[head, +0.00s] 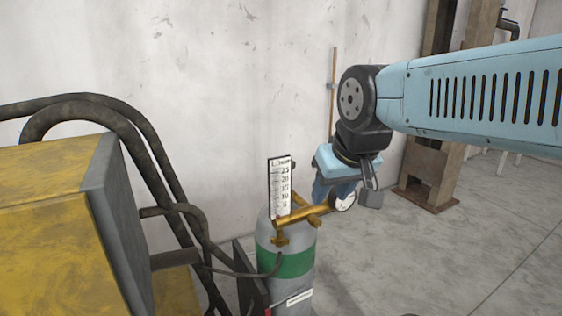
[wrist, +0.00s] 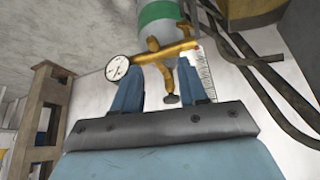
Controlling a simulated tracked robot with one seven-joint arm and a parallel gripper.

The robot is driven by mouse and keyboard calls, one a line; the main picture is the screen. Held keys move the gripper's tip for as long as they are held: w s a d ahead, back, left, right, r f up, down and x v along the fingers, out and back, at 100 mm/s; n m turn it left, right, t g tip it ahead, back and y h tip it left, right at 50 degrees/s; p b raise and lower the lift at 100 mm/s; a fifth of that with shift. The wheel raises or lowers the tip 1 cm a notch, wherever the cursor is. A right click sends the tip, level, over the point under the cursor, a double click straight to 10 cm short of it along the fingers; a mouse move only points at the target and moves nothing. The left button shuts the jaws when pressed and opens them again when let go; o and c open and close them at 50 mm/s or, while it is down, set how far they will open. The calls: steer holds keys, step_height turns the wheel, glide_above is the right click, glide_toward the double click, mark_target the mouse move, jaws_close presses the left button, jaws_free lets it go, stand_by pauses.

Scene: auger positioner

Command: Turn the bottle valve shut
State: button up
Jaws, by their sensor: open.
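The grey gas bottle (head: 286,262) with a green band stands upright, and its green band also shows at the top of the wrist view (wrist: 158,14). A brass regulator body (head: 300,213) sits on top. It carries a round white gauge (head: 345,201) and an upright scale (head: 280,187). In the wrist view a dark round knob (wrist: 172,99), seemingly the valve handle, ends a brass stem. It lies between the blue fingers of my gripper (wrist: 160,90), with gaps on both sides. My gripper is open.
A yellow machine (head: 45,220) with dark hoses (head: 150,140) stands at the left, close to the bottle. A thin hose runs to the bottle. A concrete wall is behind. A rusty column (head: 440,120) stands at the right, with open floor (head: 470,250) before it.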

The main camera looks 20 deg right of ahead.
steer(key=o, duration=0.3)
steer(key=shift+w+r, duration=0.2)
steer(key=shift+r, duration=0.05)
steer(key=o, duration=0.4)
steer(key=w+d+r+g, duration=0.1)
steer(key=w, duration=0.2)
steer(key=w+r+g, duration=0.1)
steer(key=w+r, duration=0.1)
steer(key=w, duration=0.1)
steer(key=w+d+r+m+g+h, duration=0.1)
steer(key=w+r, duration=0.1)
steer(key=w, duration=0.2)
steer(key=shift+d+g, duration=0.3)
steer(key=shift+g, duration=0.1)
steer(key=w+n+g+h, duration=0.1)
steer(key=w+g+h, duration=0.2)
steer(key=w, duration=0.3)
steer(key=w+a+f+n+t+h, duration=0.35)
steer(key=a+f+n+h, duration=0.3)
steer(key=n, duration=0.45)
steer(key=w+a+f+n+t+h, duration=0.3)
steer(key=a+f+n+t+h, duration=0.3)
steer(key=n, duration=0.5)
steer(key=shift+g, duration=0.75)
steer(key=x, duration=0.8)
steer(key=r+x, duration=0.1)
steer(key=x, duration=0.3)
steer(key=shift+w+d, duration=0.15)
steer(key=shift+d, duration=0.2)
steer(key=shift+c, duration=0.5)
